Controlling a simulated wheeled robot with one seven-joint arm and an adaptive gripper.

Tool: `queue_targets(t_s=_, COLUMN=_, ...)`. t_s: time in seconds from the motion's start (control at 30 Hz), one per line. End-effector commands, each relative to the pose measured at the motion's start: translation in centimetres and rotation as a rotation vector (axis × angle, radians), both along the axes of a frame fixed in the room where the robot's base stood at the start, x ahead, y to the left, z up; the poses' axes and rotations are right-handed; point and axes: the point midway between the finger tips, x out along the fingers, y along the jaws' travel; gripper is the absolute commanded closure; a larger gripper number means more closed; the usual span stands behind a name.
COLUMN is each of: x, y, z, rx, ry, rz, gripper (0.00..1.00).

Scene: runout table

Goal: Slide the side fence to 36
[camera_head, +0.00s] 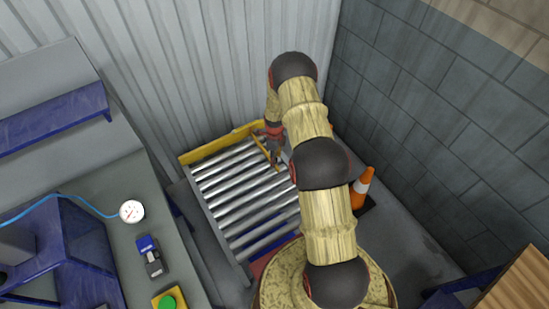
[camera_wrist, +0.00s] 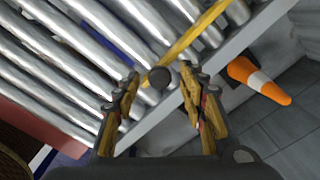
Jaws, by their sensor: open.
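The side fence is a thin yellow bar that lies over the rollers (camera_wrist: 200,35); a short piece of the fence shows beside my gripper in the head view (camera_head: 262,147). A dark round knob (camera_wrist: 160,77) is at the near end of the yellow bar in the wrist view. My gripper (camera_wrist: 159,73) is open, with one yellow finger on each side of the knob. Gaps show between the fingers and the knob; I cannot tell the height difference. In the head view my gripper (camera_head: 275,155) is over the table's right part. No scale or number 36 is readable.
The roller table (camera_head: 187,170) has a yellow rail (camera_head: 215,146) at its back. An orange and white cone (camera_head: 362,186) stands right of it. A grey bench (camera_head: 125,250) on the left holds a gauge (camera_head: 131,211), a blue-black device (camera_head: 151,256) and a green button (camera_head: 167,302).

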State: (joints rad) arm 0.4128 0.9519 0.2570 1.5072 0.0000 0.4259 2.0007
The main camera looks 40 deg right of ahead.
Motion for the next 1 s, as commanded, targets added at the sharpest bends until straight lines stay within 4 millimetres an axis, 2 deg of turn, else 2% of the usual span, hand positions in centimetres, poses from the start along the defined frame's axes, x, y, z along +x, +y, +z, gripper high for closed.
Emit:
queue_targets(t_s=0.17, x=0.1, y=-0.1, z=2.6, rx=-0.002, ry=-0.003, rz=0.000, gripper=0.58)
queue_targets(t_s=0.4, x=0.1, y=0.0, z=7.5, rx=-0.002, ry=-0.003, rz=0.000, gripper=0.58)
queue_targets(t_s=0.6, x=0.1, y=0.0, z=10.4, rx=-0.001, ry=-0.001, rz=0.000, gripper=0.58)
queue_targets(t_s=0.73, x=0.1, y=0.0, z=11.4, rx=-0.001, ry=-0.001, rz=0.000, gripper=0.58)
queue_targets(t_s=1.0, x=0.0, y=0.0, z=11.6, rx=0.000, ry=0.000, rz=0.000, gripper=0.58)
